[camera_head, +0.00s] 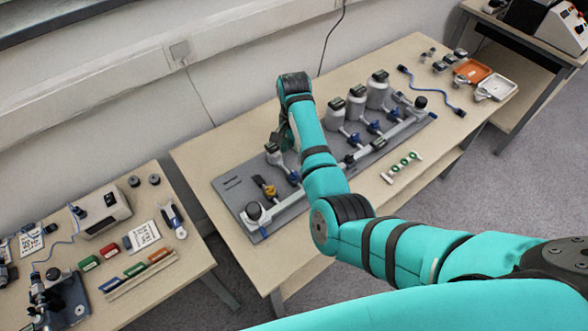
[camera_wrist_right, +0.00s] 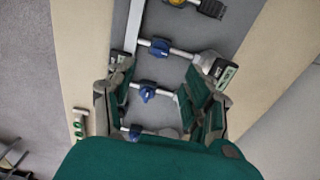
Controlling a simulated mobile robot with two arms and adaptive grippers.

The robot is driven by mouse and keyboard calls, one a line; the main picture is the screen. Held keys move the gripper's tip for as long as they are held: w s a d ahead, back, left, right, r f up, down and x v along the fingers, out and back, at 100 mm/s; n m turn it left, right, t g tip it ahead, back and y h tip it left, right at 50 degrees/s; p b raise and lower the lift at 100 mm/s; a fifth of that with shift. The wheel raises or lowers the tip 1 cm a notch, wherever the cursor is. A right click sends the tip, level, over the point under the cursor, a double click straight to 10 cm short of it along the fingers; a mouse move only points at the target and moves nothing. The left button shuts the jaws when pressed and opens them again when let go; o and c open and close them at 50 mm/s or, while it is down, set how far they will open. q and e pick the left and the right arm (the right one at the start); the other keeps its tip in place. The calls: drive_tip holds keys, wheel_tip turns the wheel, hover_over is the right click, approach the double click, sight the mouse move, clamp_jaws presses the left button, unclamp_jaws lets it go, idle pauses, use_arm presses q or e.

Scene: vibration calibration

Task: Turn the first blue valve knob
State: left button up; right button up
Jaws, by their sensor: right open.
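A grey valve panel (camera_head: 232,186) lies on the wooden table with a pipe and several valves. Blue knobs show in the head view, one at the near left (camera_head: 293,177) and others farther right (camera_head: 354,138), (camera_head: 372,127). My right gripper (camera_head: 284,138) is over the panel's back left part, largely hidden by my arm. In the right wrist view my right gripper (camera_wrist_right: 157,80) is open and empty. A blue knob (camera_wrist_right: 147,93) appears between its fingers; contact cannot be told. Another blue knob (camera_wrist_right: 160,47) is ahead, and a third (camera_wrist_right: 133,133) is partly hidden. My left gripper is not in view.
A yellow valve (camera_head: 268,189) and several grey-white canisters (camera_head: 376,93) stand on the panel. A rack with green rings (camera_head: 401,166) lies in front. Orange (camera_head: 472,70) and white trays (camera_head: 497,87) are at the far right. The left table (camera_head: 190,251) holds small equipment.

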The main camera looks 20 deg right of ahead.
sight(294, 172)
wheel_tip(294, 172, down, 10)
drive_tip(key=shift+r, duration=0.15)
drive_tip(key=shift+c, duration=0.3)
clamp_jaws()
